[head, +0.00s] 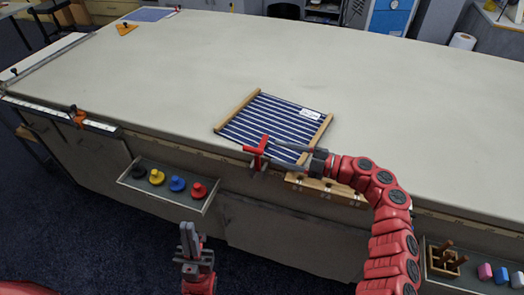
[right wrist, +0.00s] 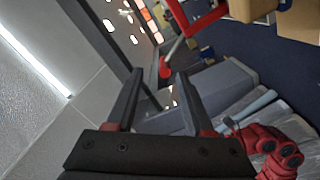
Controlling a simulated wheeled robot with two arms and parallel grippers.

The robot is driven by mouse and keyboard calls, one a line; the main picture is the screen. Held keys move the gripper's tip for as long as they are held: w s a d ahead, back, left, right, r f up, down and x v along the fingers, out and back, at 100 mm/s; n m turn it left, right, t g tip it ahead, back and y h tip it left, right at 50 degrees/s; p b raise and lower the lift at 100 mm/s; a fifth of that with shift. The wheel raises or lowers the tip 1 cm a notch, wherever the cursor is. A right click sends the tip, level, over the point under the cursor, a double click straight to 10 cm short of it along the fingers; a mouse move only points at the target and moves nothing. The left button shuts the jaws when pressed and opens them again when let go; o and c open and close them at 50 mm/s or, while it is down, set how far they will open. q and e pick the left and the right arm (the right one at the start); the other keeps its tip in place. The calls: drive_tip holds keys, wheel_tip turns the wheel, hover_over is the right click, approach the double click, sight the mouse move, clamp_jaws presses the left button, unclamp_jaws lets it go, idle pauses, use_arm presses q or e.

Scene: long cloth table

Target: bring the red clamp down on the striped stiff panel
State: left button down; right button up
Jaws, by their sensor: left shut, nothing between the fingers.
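The striped stiff panel (head: 270,120), navy and white with wooden strips on two sides, lies flat at the table's front edge. The red clamp (head: 258,150) is at the panel's front edge; whether it touches the panel is unclear. My right gripper (head: 272,154) reaches in from the right, fingers apart, at the clamp. In the right wrist view the fingers (right wrist: 160,74) stand apart, with the clamp's red frame (right wrist: 205,18) beyond and a red knob near the tips. A firm hold does not show. My left gripper (head: 188,238) is shut and empty, below the table's front edge.
A tray (head: 140,186) with black, yellow, blue and red knobs hangs on the table front. A wooden strip (head: 330,191) is below the right arm. A right tray (head: 465,284) holds a wooden crate and small blocks. The tabletop (head: 400,110) behind the panel is clear.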

drive_tip(key=b+v, duration=0.1)
drive_tip(key=v, duration=0.8)
drive_tip(key=shift+b, duration=0.3)
